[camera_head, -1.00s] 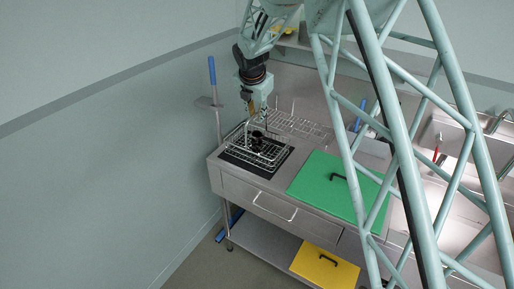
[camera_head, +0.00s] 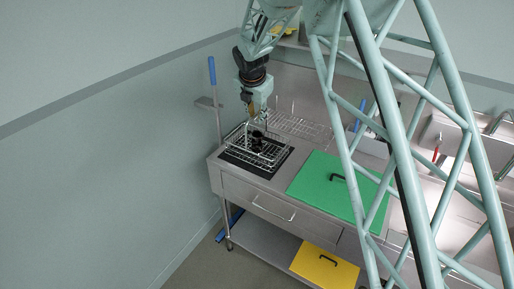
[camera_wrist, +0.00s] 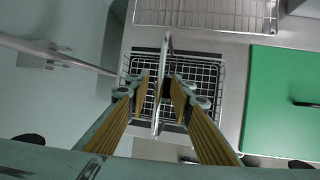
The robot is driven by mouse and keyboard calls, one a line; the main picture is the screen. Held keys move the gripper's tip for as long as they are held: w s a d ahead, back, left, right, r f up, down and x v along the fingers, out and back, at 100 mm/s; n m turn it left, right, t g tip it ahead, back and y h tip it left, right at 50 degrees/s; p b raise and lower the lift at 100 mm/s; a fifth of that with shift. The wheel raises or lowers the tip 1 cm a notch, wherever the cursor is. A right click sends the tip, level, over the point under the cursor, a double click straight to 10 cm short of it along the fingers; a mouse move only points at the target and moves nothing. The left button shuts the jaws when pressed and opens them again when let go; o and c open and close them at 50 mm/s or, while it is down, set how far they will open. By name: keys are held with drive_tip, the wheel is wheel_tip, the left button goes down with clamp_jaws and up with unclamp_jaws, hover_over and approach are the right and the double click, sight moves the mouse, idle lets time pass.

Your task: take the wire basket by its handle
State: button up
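The wire basket (camera_head: 243,149) stands on a dark mat at the left end of the steel counter. In the wrist view the basket (camera_wrist: 207,78) lies below my gripper, with its grid floor partly hidden by the fingers. Its pale handle (camera_wrist: 166,58) rises across the middle and passes between the two fingers. My gripper (camera_wrist: 160,92) is open, with one yellow-brown finger on each side of the handle and gaps showing. In the head view my gripper (camera_head: 252,112) points down over the basket. A dark shape shows at the basket there; I cannot make it out.
A wire rack (camera_head: 302,127) lies behind the basket. A green board (camera_head: 322,180) with a black handle lies to the right. A blue-topped pole (camera_head: 213,85) stands at the counter's left, near the wall. A yellow board (camera_head: 322,268) lies on the lower shelf.

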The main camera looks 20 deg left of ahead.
clamp_jaws()
drive_tip(key=shift+r, duration=0.15)
idle(0.6)
drive_tip(key=shift+r, duration=1.85)
drive_tip(key=s+d+r+b, duration=0.1)
drive_tip(key=s+d, duration=0.8)
drive_tip(key=d, duration=0.3)
drive_tip(key=shift+s+d+r, duration=0.3)
drive_tip(key=shift+s+d, duration=0.05)
